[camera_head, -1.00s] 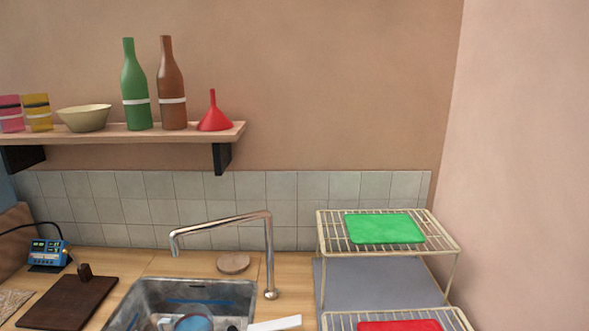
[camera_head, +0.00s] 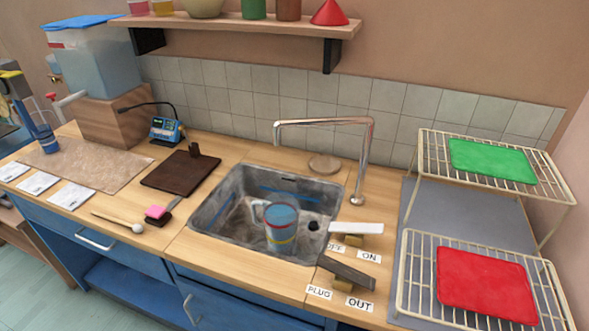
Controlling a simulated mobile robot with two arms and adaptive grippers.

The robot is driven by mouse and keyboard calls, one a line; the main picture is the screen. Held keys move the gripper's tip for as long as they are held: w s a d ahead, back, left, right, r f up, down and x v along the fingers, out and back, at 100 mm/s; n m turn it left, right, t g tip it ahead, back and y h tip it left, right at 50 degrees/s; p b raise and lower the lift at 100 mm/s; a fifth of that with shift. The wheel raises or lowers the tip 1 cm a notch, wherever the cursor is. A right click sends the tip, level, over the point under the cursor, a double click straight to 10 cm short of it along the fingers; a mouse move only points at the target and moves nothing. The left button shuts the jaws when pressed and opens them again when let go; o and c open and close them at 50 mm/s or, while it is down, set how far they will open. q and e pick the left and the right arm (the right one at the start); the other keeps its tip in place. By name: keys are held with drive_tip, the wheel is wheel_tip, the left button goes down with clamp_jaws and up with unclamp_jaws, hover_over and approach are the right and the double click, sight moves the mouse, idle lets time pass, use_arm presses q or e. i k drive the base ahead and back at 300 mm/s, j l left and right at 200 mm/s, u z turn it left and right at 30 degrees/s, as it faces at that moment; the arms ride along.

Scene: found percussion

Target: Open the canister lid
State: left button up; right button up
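A large clear container (camera_head: 105,72) with a flat blue lid (camera_head: 85,20) stands at the upper left on a wooden block (camera_head: 112,118). It is the only lidded vessel I can make out, and I cannot tell for certain that it is the canister. Its lid lies across the top and looks closed. The picture's top edge lies close to the lid. Neither of my grippers is in view.
A sink (camera_head: 230,205) holds a clear jug (camera_head: 281,228) with blue inside. A faucet (camera_head: 357,160) arches behind it. Wire racks (camera_head: 420,270) with red and green pads stand at right. A shelf (camera_head: 290,25) overhangs the counter. A dark board (camera_head: 180,172) lies left of the sink.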

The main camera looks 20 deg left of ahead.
sight(87, 21)
drive_tip(key=u, duration=1.85)
drive_tip(key=i+j+u, duration=0.2)
drive_tip(key=i+j, duration=0.05)
drive_tip(key=i, duration=0.05)
